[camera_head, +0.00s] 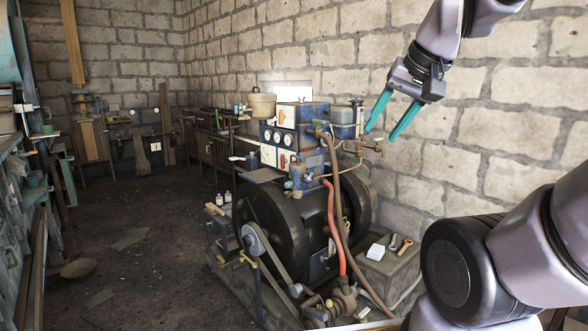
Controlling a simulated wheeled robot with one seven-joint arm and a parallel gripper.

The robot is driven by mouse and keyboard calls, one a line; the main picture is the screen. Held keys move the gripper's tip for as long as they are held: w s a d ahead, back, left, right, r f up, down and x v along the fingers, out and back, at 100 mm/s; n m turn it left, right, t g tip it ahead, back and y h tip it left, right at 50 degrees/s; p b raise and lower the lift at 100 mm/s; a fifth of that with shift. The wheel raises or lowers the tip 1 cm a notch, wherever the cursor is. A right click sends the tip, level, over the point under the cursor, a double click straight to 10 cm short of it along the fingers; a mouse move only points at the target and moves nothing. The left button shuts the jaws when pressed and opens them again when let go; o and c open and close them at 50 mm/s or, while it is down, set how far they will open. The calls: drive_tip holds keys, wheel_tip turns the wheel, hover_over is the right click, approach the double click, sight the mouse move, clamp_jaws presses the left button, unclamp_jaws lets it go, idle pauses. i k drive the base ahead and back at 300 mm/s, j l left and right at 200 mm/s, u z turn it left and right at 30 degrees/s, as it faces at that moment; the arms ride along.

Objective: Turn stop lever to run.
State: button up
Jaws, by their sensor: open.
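The engine (300,125) is a blue block with gauges and white panels, set above large black flywheels. I cannot tell for sure which part is the stop lever. A small brass fitting with a reddish handle (377,149) sticks out at the engine's upper right, and orange handles show on the white front panels (268,155). My gripper (381,134) hangs in the air at the engine's upper right, with two teal fingers pointing down and left. The fingers are open with nothing between them. Their tips appear just above the brass fitting; whether they touch it is unclear.
A red hose (331,225) and a brown hose (337,190) run down the engine's front. A belt (272,262) runs from a pulley low at the front. A concrete block (385,268) holds small tools. The stone wall (480,130) stands behind my gripper.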

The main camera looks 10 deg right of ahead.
sight(283, 160)
drive_tip(key=i+l+u, duration=0.15)
drive_tip(key=i, duration=0.15)
drive_tip(key=i+j+z, duration=0.1)
drive_tip(key=i+j, duration=0.2)
drive_tip(key=i, duration=0.2)
drive_tip(key=i+j+z, duration=0.1)
drive_tip(key=i+j, duration=0.25)
drive_tip(key=i, duration=0.15)
